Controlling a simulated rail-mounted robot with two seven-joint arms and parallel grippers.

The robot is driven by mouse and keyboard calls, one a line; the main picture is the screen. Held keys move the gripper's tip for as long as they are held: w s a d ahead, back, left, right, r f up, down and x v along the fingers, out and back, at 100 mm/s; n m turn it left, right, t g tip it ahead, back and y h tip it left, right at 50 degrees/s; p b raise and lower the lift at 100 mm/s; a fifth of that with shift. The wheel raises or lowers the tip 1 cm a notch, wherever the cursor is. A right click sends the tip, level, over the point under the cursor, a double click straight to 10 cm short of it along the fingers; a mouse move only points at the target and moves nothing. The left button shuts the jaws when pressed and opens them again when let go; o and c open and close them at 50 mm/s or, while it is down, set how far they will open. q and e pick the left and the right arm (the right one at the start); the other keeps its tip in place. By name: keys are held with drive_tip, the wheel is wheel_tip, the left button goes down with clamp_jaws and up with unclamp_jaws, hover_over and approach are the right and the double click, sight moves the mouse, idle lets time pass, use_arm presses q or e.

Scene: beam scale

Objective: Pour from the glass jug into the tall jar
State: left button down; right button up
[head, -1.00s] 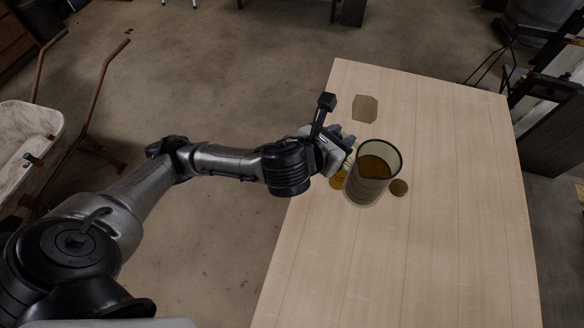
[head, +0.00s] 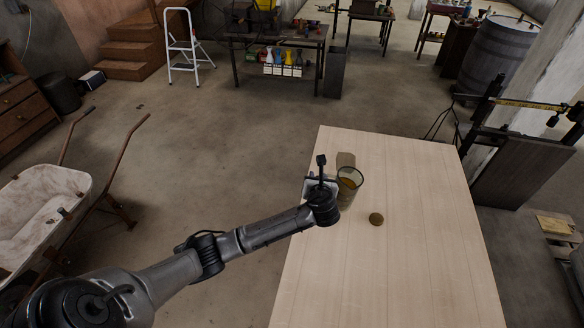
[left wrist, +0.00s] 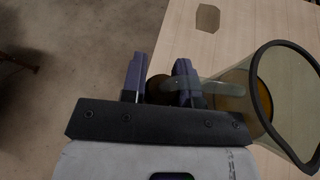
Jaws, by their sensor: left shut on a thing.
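The glass jug (head: 351,186), clear with a dark rim and amber contents, is over the far left part of the table. My left gripper (head: 335,186) is at the jug's left side. In the left wrist view, the jug (left wrist: 288,95) is at the right, and my left gripper (left wrist: 158,82) is shut on its handle, with a finger on each side. A small round brown thing shows between the fingers. I cannot tell whether the jug's base touches the table. I cannot pick out a tall jar in either view. My right gripper is not in view.
A flat brown many-sided patch (head: 346,159) lies on the table (head: 420,260) just behind the jug; it also shows in the wrist view (left wrist: 208,18). A round brown disc (head: 376,219) lies in front of the jug. The table's front and right are clear. A wheelbarrow (head: 45,210) stands left.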

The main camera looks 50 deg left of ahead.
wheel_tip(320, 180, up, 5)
drive_tip(key=p, duration=0.4)
use_arm(q)
drive_tip(key=s+a+f+m+g+y+b, duration=0.1)
drive_tip(key=s+a+f+g+y+b, duration=0.2)
drive_tip(key=a+f+g+b, duration=0.2)
wheel_tip(320, 180, down, 2)
drive_tip(key=shift+a+f+m, duration=0.1)
drive_tip(key=shift+a+m, duration=0.2)
drive_tip(key=shift+a, duration=0.65)
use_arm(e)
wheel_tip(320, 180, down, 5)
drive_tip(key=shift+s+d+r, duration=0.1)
use_arm(q)
drive_tip(key=shift+s, duration=0.1)
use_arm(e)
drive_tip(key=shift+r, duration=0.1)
use_arm(q)
drive_tip(key=shift+d+f, duration=0.1)
drive_tip(key=shift+f, duration=0.25)
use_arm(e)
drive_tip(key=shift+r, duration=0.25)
use_arm(q)
drive_tip(key=shift+r+y+p, duration=0.25)
drive_tip(key=shift+y+p, duration=0.05)
drive_tip(key=shift+p, duration=0.3)
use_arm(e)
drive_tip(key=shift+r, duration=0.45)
